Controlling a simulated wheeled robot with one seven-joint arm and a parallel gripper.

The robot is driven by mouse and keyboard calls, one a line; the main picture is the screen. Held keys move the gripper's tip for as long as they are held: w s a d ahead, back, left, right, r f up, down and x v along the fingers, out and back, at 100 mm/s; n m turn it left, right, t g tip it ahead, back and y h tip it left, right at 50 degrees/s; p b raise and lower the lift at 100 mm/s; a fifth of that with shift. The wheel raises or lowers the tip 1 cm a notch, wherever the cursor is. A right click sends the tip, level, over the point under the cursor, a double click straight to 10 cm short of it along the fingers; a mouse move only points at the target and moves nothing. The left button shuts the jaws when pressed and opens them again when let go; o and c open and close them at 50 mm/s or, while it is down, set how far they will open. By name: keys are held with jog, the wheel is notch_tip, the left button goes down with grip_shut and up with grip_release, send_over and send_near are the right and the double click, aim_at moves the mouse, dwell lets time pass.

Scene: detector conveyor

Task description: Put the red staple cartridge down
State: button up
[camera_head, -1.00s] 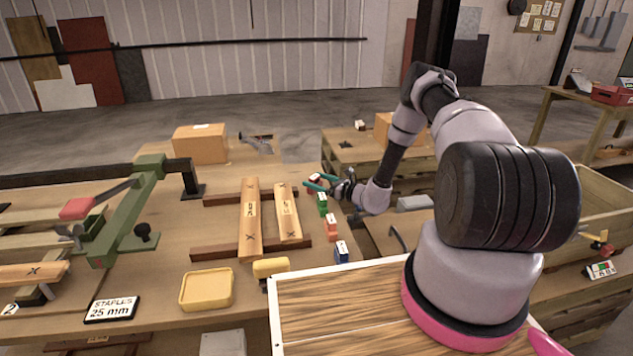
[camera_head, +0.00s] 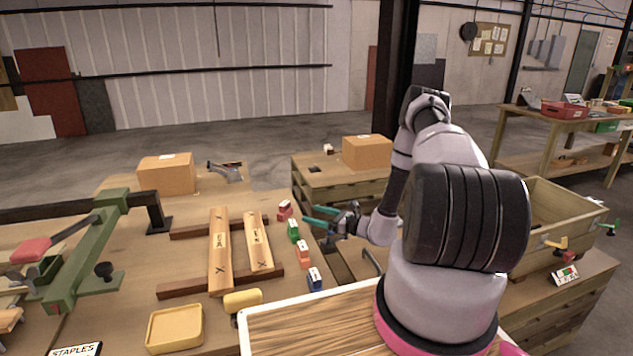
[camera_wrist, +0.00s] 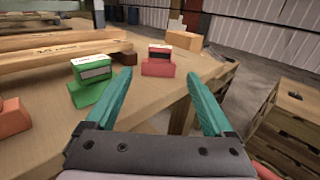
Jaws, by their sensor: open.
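The red staple cartridge (camera_head: 285,210) stands on the workbench near its right edge, at the far end of a row of coloured cartridges. In the wrist view the red cartridge (camera_wrist: 158,61) shows a dark and white label and sits ahead of the fingers, apart from them. My gripper (camera_head: 310,217) is open and empty, with teal fingers, just right of the row. In the wrist view my gripper (camera_wrist: 160,85) has its fingers spread wide with nothing between them.
Green (camera_head: 293,231), orange (camera_head: 304,254) and blue (camera_head: 315,279) cartridges line the bench edge nearer me. Wooden planks (camera_head: 220,250) lie to the left. A cardboard box (camera_head: 367,152) stands on the lower table behind. A yellow tray (camera_head: 175,328) sits in front.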

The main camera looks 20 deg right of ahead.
jog(key=s+a+r+n+g, duration=0.3)
jog(key=r+n+g, duration=0.15)
jog(key=r, duration=0.55)
jog(key=s+a+r+n+g, duration=0.3)
jog(key=r+n, duration=0.2)
jog(key=r, duration=0.4)
jog(key=s+a+r+n+g, duration=0.3)
jog(key=s+r+n+g, duration=0.15)
jog(key=r, duration=0.55)
jog(key=s+d+r+n+t+h, duration=0.3)
jog(key=s+r+n+h, duration=0.1)
jog(key=s+r, duration=0.5)
jog(key=s+d+r+n+t+h, duration=0.3)
jog(key=s+r+h, duration=0.3)
jog(key=s+r, duration=0.3)
jog(key=shift+s+r+n+t+h, duration=0.35)
jog(key=shift+s+n, duration=0.55)
jog(key=shift+s, duration=0.95)
